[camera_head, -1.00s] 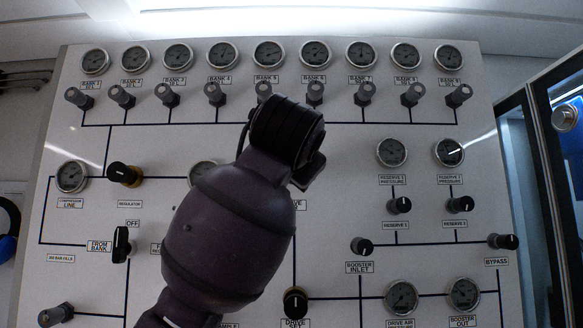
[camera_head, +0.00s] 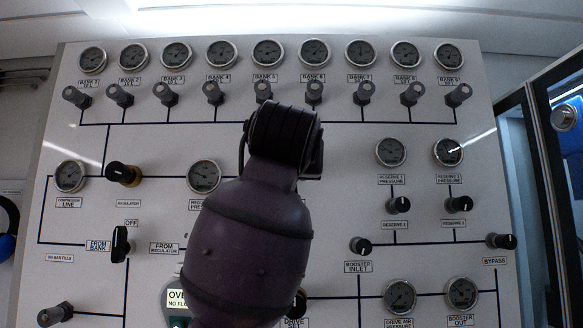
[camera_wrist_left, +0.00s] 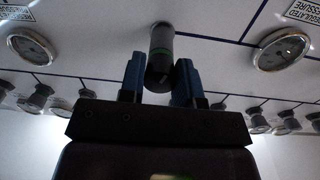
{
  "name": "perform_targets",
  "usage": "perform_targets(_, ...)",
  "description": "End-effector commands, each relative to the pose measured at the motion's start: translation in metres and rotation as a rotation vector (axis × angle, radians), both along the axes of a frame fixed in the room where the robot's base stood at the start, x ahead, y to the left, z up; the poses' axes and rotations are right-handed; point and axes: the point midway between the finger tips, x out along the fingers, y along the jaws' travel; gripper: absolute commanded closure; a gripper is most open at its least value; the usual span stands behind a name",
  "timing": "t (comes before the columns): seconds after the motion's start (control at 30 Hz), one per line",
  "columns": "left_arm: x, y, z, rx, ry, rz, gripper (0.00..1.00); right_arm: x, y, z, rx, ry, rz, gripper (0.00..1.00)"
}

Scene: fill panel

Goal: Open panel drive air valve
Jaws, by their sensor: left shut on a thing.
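In the left wrist view, my left gripper (camera_wrist_left: 158,72) has its two blue fingers on either side of a dark cylindrical valve knob (camera_wrist_left: 161,42) with a green band. It is shut on this knob, which stands out from the panel. No label for the knob can be read there. In the head view, my left arm hides the gripper, the knob and the panel area around them, so I cannot read its turn position. My right gripper is in neither view.
The white panel (camera_head: 345,225) carries several gauges and knobs. A drive air gauge (camera_head: 400,296) is at lower right, with the booster inlet knob (camera_head: 361,245) above it. My arm partly covers the drive set knob (camera_head: 301,303). A dark-framed glass cabinet (camera_head: 535,170) stands at right.

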Motion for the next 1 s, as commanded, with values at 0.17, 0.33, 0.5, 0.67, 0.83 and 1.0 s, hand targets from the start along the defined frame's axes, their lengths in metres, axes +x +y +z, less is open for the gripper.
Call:
perform_targets(0.17, 0.000, -0.001, -0.002, -0.011, 0.005, -0.001, 0.93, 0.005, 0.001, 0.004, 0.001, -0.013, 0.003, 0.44)
perform_targets(0.33, 0.000, -0.001, -0.002, -0.010, 0.004, -0.001, 0.93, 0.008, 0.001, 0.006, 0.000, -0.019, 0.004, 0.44)
perform_targets(0.5, 0.000, -0.001, -0.002, -0.010, 0.005, -0.001, 0.62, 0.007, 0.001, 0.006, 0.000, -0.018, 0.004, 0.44)
perform_targets(0.67, 0.000, -0.001, -0.001, -0.010, 0.003, -0.001, 0.44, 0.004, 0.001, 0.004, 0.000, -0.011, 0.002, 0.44)
perform_targets(0.83, 0.000, 0.000, -0.001, -0.010, 0.002, -0.001, 0.44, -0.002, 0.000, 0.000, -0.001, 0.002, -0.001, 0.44)
perform_targets(1.0, -0.006, -0.001, 0.000, -0.010, 0.000, -0.002, 0.44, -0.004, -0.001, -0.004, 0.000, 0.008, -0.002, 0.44)
